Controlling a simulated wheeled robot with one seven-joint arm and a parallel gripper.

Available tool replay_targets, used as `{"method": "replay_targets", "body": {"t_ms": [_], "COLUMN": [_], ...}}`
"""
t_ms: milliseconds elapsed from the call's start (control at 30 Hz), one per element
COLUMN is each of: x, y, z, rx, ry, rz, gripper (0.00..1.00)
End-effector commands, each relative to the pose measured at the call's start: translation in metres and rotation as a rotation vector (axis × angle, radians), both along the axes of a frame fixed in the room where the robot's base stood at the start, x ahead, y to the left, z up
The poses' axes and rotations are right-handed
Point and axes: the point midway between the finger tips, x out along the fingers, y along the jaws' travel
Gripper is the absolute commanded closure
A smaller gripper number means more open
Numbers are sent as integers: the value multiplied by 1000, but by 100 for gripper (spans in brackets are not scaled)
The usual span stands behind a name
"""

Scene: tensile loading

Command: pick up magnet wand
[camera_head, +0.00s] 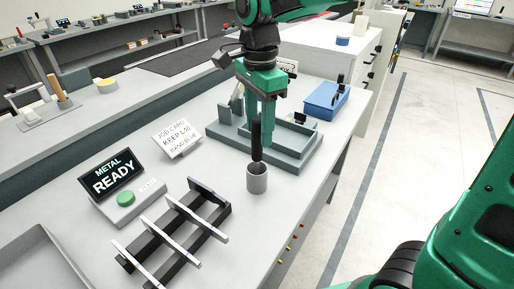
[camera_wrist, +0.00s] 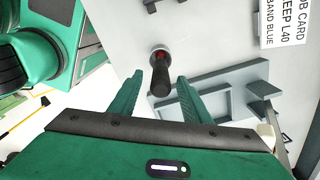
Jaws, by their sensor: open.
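The magnet wand (camera_head: 256,138) has a black handle and stands upright in a small grey cup (camera_head: 257,180) near the table's front edge. My gripper (camera_head: 266,138) points down at the wand, its green fingers at the height of the handle's upper part. In the wrist view the black handle (camera_wrist: 161,80) shows between the two open fingertips (camera_wrist: 160,92), with a red part below it inside the cup's rim. I cannot tell whether a finger touches the handle. The wand's lower end is hidden in the cup.
A grey fixture tray (camera_head: 290,158) lies just behind the cup, with a blue bin (camera_head: 326,99) beyond it. A black rack with pale bars (camera_head: 172,232), a READY display (camera_head: 112,174) and a job card (camera_head: 176,138) are to the left. Table space around the cup's left is clear.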

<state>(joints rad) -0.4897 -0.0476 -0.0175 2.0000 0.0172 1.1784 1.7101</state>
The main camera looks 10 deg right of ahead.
Motion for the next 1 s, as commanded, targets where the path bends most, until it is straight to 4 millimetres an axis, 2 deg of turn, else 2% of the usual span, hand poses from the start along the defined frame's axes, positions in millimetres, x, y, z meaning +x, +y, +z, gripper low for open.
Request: {"method": "replay_targets", "body": {"t_ms": [267,567,867,933,1000], "x": [-1,-1,0,0,0], "y": [1,5,5,5,5], "z": [-20,-59,-64,-64,-63], "rx": [-1,-1,0,0,0], "ry": [3,2,0,0,0], "rz": [1,0,0,0,0], "gripper": [56,56,56,68,85]}}
